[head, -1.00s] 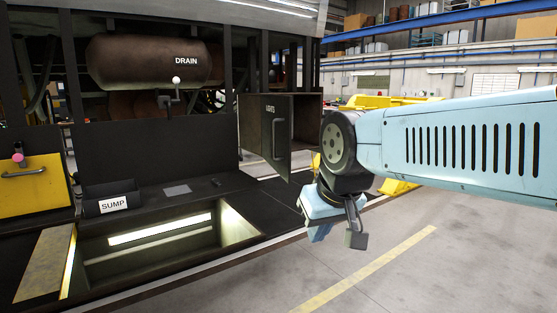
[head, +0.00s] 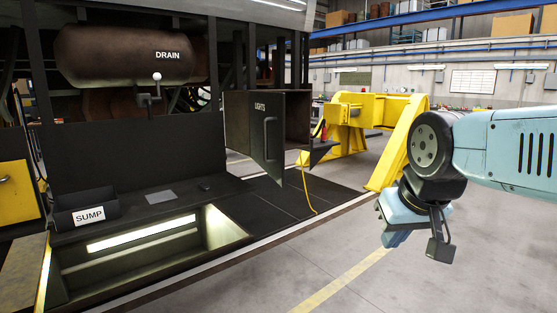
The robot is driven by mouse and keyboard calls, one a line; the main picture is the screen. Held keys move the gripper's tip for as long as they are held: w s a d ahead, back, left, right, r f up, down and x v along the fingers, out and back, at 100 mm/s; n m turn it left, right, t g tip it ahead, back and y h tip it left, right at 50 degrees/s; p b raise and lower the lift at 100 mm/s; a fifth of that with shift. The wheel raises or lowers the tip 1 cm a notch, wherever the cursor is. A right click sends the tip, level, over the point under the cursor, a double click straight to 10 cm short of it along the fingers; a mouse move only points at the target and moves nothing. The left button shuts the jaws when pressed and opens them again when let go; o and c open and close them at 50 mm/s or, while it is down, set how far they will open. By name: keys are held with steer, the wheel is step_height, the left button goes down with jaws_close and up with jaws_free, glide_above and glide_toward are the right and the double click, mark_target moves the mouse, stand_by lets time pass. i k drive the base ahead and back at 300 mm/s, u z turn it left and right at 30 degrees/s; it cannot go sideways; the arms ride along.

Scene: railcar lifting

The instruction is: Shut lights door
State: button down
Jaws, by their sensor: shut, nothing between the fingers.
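The lights door (head: 256,130) is a dark panel with the word LIGHTS and a vertical handle (head: 269,140). It stands swung open from its dark box (head: 299,115), under the railcar. My gripper (head: 395,240) is at the right, pointing down, in front of the yellow stand and well apart from the door. It is shut and empty. Its fingertips are partly hidden by its own body.
A yellow stand (head: 408,140) is behind my gripper, with a yellow cable (head: 308,190) on the floor near the door. The open sump pit (head: 150,250) lies at lower left, below the drain tank (head: 130,55). Grey floor at lower right is clear.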

mark_target(267, 109)
steer(key=z, duration=0.1)
steer(key=i, duration=1)
steer(key=u, duration=0.1)
